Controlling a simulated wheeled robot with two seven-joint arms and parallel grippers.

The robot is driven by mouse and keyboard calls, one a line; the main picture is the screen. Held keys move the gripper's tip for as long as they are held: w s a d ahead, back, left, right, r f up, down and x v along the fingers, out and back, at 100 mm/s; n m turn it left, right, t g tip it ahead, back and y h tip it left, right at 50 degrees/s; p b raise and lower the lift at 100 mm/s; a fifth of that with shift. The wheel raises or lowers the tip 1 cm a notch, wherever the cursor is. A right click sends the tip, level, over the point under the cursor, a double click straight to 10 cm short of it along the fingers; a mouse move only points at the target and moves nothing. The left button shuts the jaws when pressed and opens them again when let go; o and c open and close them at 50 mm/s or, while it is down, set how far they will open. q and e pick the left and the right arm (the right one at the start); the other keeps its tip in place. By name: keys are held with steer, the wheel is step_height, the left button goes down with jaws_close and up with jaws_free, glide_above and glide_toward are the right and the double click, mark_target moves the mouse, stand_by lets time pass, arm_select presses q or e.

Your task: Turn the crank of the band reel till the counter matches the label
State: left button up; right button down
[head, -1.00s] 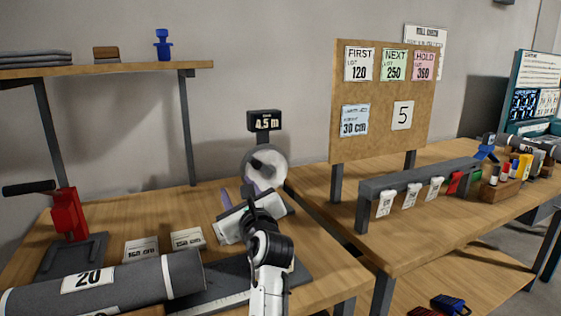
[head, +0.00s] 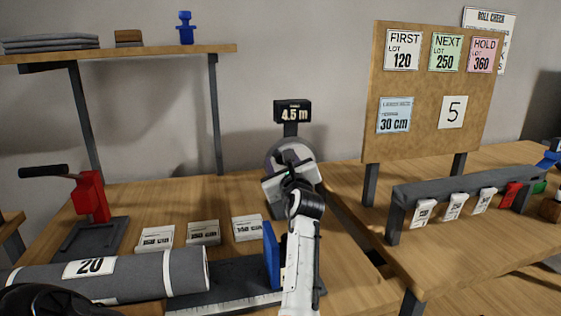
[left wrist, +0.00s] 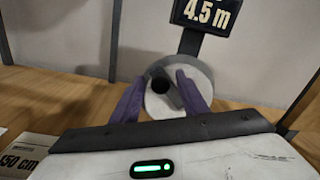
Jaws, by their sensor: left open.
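The band reel (head: 277,152) is a pale grey disc at the back of the table. Above it a black counter (head: 292,111) reads 4.5 m, also legible in the left wrist view (left wrist: 208,14). The crank's dark knob (left wrist: 162,86) shows in front of the disc (left wrist: 196,92). My left gripper (left wrist: 160,78) is open, its purple fingers on either side of the knob; contact cannot be told. In the head view its body covers much of the reel. White cards (head: 203,232) lie on the table, one reading 150 cm in the wrist view (left wrist: 22,158). My right gripper is not seen.
A grey roll (head: 130,279) marked 20 lies front left, near a red hand-lever tool (head: 91,197). A blue upright piece (head: 271,256) stands close to my arm. A board (head: 427,103) with lot cards, one reading 30 cm, stands right.

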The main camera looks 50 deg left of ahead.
arm_select(q)
steer(key=shift+w+a, duration=0.25)
steer(key=shift+a, duration=0.2)
steer(key=shift+c, duration=0.4)
steer(key=shift+f, duration=0.1)
jaws_close()
